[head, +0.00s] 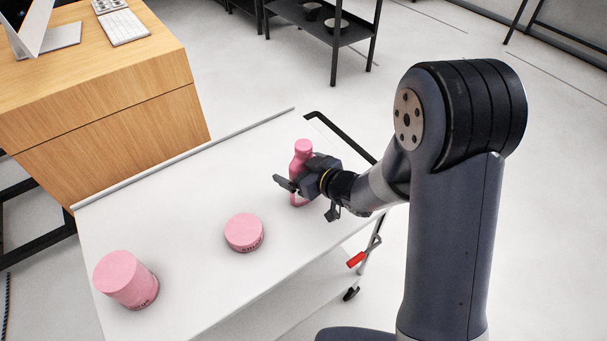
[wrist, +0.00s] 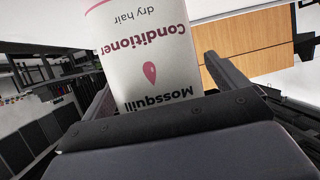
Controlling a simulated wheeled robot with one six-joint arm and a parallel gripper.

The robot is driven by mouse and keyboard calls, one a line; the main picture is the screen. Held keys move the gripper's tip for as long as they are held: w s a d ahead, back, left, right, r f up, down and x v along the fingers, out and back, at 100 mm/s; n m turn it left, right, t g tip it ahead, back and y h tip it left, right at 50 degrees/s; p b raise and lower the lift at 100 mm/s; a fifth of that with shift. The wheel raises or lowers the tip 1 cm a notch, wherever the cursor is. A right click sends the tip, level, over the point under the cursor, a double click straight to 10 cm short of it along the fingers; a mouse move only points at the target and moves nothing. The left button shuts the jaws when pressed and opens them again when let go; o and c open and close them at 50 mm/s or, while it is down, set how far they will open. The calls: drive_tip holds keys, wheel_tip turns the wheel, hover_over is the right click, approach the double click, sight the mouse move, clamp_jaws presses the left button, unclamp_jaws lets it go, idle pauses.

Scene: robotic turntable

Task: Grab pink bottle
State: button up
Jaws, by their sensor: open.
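The pink bottle (head: 303,147) stands upright near the far right end of the white table (head: 190,215). My gripper (head: 297,178) is around its middle in the head view and hides part of it. In the wrist view the bottle (wrist: 145,55) fills the space between the two fingers of my gripper (wrist: 158,76). Its white label reads "Mossquill Conditioner dry hair" upside down. The gripper is open, with a gap visible beside the right finger. Whether the left finger touches the bottle I cannot tell.
A low pink round tub (head: 244,232) sits mid-table, and a larger pink cylinder (head: 125,279) stands at the near left. A wooden desk (head: 110,85) with a keyboard and screen is behind. A black shelf (head: 330,30) stands at the back.

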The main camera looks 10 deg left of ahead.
drive_tip(key=shift+c, duration=0.4)
drive_tip(key=c, duration=1.2)
drive_tip(key=shift+r, duration=0.1)
